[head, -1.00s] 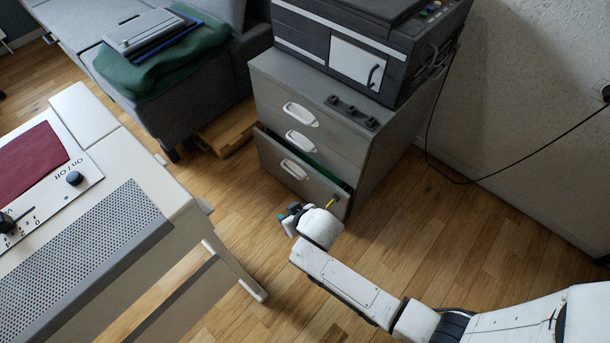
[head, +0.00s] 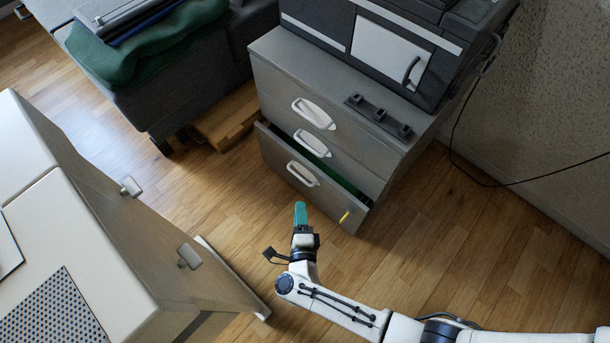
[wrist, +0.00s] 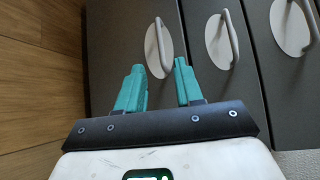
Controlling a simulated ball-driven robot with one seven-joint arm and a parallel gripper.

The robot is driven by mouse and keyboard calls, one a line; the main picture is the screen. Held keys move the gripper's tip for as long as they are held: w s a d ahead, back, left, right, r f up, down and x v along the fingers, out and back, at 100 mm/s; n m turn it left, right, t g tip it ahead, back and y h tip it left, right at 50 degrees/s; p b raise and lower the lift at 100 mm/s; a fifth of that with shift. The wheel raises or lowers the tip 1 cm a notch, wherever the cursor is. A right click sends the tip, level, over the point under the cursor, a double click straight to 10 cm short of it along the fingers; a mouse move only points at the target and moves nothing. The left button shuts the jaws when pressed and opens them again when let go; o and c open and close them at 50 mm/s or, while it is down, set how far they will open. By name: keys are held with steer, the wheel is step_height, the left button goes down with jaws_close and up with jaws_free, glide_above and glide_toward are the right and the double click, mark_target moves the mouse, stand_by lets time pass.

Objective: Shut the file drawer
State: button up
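The file drawer (head: 325,200) is the bottom drawer of a grey three-drawer cabinet. It stands partly pulled out, with something green showing inside. Its front carries a white handle (head: 303,174), seen in the wrist view (wrist: 158,48) as the leftmost handle, just beyond the fingertips. My gripper (head: 300,206) has teal fingers and is in front of the drawer, apparently short of the handle. In the wrist view my gripper (wrist: 159,64) is open, with nothing held between its fingers.
A printer (head: 400,45) and a small dark rack (head: 378,117) stand on the cabinet. A yellow stick (head: 345,216) shows at the drawer front's right end. Wooden floor lies clear between.

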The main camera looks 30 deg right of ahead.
steer(key=b+x, duration=0.4)
steer(key=x, duration=0.6)
steer(key=shift+w+d+f, duration=0.2)
steer(key=shift+w+d, duration=0.05)
steer(key=shift+d, duration=0.05)
steer(key=shift+c, duration=0.3)
jaws_close()
stand_by(0.8)
